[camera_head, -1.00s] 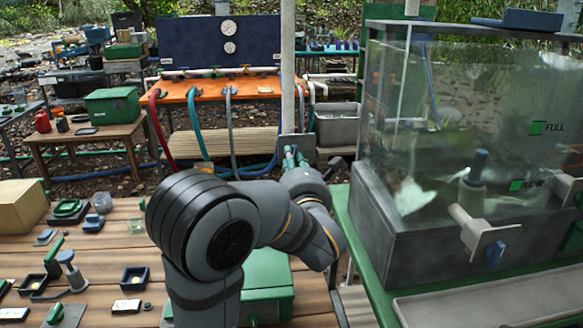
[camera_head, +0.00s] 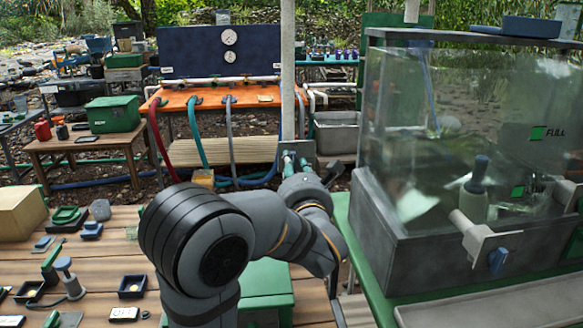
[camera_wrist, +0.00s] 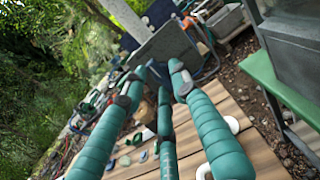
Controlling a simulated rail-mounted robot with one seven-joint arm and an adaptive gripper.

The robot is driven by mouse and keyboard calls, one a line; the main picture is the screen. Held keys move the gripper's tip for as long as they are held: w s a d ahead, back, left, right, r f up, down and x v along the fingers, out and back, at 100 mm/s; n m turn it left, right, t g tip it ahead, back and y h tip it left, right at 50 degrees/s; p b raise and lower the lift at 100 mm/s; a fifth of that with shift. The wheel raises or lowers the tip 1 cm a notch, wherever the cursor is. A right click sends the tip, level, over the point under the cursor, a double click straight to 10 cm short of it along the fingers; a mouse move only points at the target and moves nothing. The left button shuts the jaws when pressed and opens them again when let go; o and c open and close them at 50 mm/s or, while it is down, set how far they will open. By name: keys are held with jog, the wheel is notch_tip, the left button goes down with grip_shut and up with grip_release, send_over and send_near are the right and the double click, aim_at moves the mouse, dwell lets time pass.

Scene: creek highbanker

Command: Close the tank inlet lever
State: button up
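The clear-walled tank (camera_head: 470,130) stands on a grey base at the right. A blue handle (camera_head: 497,260) sits on a pale bracket and pipe at its front. A grey plate (camera_head: 308,150) is fixed to the upright post, and it also shows in the wrist view (camera_wrist: 158,46). My gripper (camera_head: 292,160) is at this plate, left of the tank. In the wrist view its teal fingers (camera_wrist: 158,72) are spread, with a small dark part between or behind the tips. I cannot tell whether this part is the inlet lever or whether the fingers touch it.
A wooden table (camera_head: 115,250) with small parts stands at the left front. A green box (camera_head: 265,275) lies beneath my arm. An orange bench (camera_head: 215,97) with hoses is behind. The tank's green stand (camera_head: 352,240) borders my arm on the right.

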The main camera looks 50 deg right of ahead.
jog(key=shift+o, duration=1.4)
jog(key=shift+s+d+f, duration=0.2)
jog(key=shift+s+d, duration=0.05)
jog(key=shift+s, duration=0.05)
jog(key=v, duration=1.2)
jog(key=shift+w+r, duration=0.1)
jog(key=shift+w, duration=0.1)
jog(key=x, duration=1.2)
jog(key=shift+a, duration=0.2)
